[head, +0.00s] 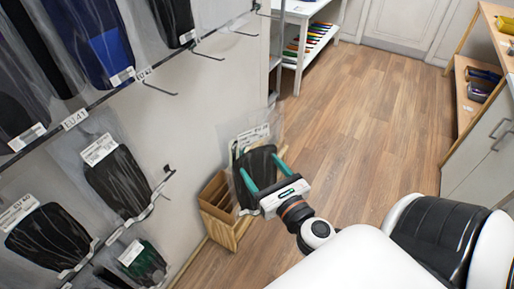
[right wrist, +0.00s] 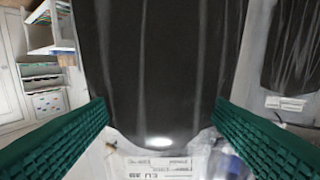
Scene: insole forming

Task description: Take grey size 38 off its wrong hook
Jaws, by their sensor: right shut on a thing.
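My right gripper (head: 261,168) is shut on a bagged dark grey insole pack (head: 258,160), with its teal fingers at the pack's two sides. In the head view the pack stands out in front of the wall, above a wooden box, and appears apart from the hooks. In the right wrist view the dark insole (right wrist: 155,70) fills the middle between the green ribbed fingers. Its white label (right wrist: 158,166) shows below, partly cut off, and I cannot read the size. My left gripper is not in view.
Bagged insoles hang on the wall rack at left, including a black one (head: 118,182) and a blue one (head: 103,45). An empty hook (head: 160,90) sticks out. A wooden box (head: 217,208) stands on the floor below my gripper. Open floor (head: 350,110) lies beyond; a cabinet (head: 482,150) stands at right.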

